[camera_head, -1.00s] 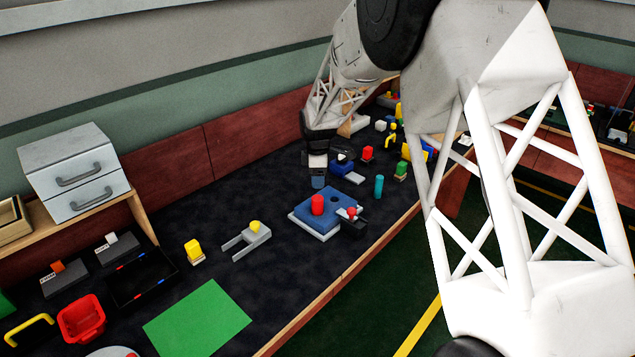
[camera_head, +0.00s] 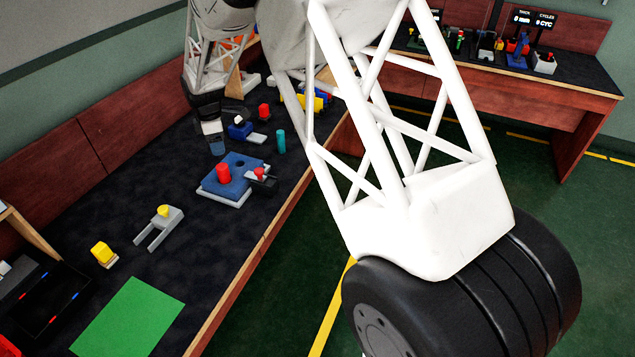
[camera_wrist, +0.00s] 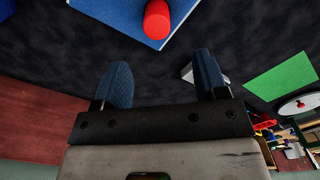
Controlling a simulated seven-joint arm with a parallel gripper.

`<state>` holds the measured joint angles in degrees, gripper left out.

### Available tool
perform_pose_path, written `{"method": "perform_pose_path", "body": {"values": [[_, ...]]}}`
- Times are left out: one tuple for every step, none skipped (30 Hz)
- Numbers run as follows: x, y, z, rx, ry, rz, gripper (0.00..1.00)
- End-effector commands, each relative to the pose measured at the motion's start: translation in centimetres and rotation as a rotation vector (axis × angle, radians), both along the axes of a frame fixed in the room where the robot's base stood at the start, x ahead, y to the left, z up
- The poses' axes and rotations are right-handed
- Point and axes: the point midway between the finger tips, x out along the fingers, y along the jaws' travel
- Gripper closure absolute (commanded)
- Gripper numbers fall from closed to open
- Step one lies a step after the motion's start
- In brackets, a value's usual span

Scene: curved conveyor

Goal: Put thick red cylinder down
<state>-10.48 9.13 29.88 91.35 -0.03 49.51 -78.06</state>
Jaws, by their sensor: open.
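A thick red cylinder (camera_head: 223,173) stands upright on the blue block (camera_head: 211,187), which lies on a pale base on the dark table. In the wrist view the cylinder (camera_wrist: 157,20) is at the top centre on the blue block (camera_wrist: 112,12). My gripper (camera_wrist: 161,80) is open and empty, its two blue fingers apart with dark table showing between them. In the head view my gripper (camera_head: 216,144) is above the table, behind and left of the block, apart from the cylinder. The block also has a dark round hole near its far right part.
A small black device with a red top (camera_head: 262,174) stands right of the block. A teal cylinder (camera_head: 281,141) stands farther back. A grey fork-shaped piece with a yellow top (camera_head: 168,222) and a green mat (camera_head: 130,318) lie nearer, with bare table between.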

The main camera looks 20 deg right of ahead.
Motion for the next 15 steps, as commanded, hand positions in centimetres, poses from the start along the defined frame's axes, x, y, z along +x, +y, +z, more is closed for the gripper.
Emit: {"method": "perform_pose_path", "body": {"values": [[-0.4,-0.3,0.7,0.001,-0.005,-0.015,0.34],[-0.7,-0.5,1.2,0.001,-0.008,-0.028,0.34],[-1.1,-0.7,1.9,0.002,-0.011,-0.046,0.34],[-1.6,-1.0,2.3,0.003,-0.013,-0.063,0.34],[-2.0,-1.2,2.9,0.003,-0.015,-0.08,0.34],[-2.7,-1.6,3.8,0.004,-0.02,-0.107,0.34],[-3.3,-1.9,4.4,0.005,-0.023,-0.128,0.34],[-3.9,-2.2,5.1,0.006,-0.027,-0.151,0.34],[-4.8,-2.7,6.1,0.008,-0.031,-0.183,0.34],[-5.5,-3.1,6.7,0.009,-0.034,-0.209,0.34],[-6.2,-3.5,7.5,0.01,-0.039,-0.234,0.34],[-7.2,-3.9,8.4,0.012,-0.043,-0.269,0.34],[-8.0,-4.3,9.1,0.014,-0.047,-0.296,0.34],[-8.8,-4.6,9.7,0.015,-0.049,-0.323,0.34],[-9.8,-5.1,10.6,0.017,-0.055,-0.358,0.34]]}}
